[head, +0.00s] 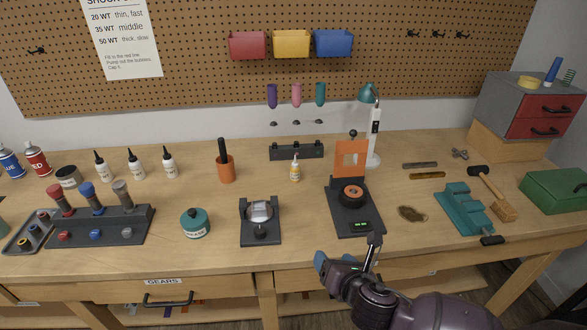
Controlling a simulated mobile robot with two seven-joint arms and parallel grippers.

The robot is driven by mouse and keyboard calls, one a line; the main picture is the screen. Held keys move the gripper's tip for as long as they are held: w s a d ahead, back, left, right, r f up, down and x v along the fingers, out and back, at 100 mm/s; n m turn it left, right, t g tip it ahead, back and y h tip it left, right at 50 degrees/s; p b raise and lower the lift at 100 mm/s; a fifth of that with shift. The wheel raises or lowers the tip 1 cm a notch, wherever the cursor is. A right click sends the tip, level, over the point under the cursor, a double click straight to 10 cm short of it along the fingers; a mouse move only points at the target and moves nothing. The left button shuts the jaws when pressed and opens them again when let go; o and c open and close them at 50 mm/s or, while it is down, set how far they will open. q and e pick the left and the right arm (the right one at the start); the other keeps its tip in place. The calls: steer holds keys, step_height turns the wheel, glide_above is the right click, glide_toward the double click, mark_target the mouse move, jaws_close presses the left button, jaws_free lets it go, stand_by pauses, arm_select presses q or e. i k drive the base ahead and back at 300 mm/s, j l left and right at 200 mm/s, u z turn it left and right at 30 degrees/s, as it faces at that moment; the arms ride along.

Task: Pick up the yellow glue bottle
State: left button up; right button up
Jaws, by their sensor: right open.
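The small yellow glue bottle (295,171) stands upright near the middle of the workbench, with a pale tip on top. It is in front of a dark rack and left of the orange and black stand. My right gripper (347,250) is at the bench's front edge, below and right of the bottle in the picture. Its fingers are apart with nothing between them, and it is well clear of the bottle. My left gripper is not in view.
The black stand with an orange plate (355,208) is right of the bottle, near my right gripper. A dark stand with a silver cup (260,218) is in front, to the left. An orange pot (226,168) is left. Bare bench surrounds the bottle.

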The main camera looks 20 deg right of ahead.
mark_target(295, 170)
steer(key=i+l, duration=0.15)
steer(key=i, duration=0.75)
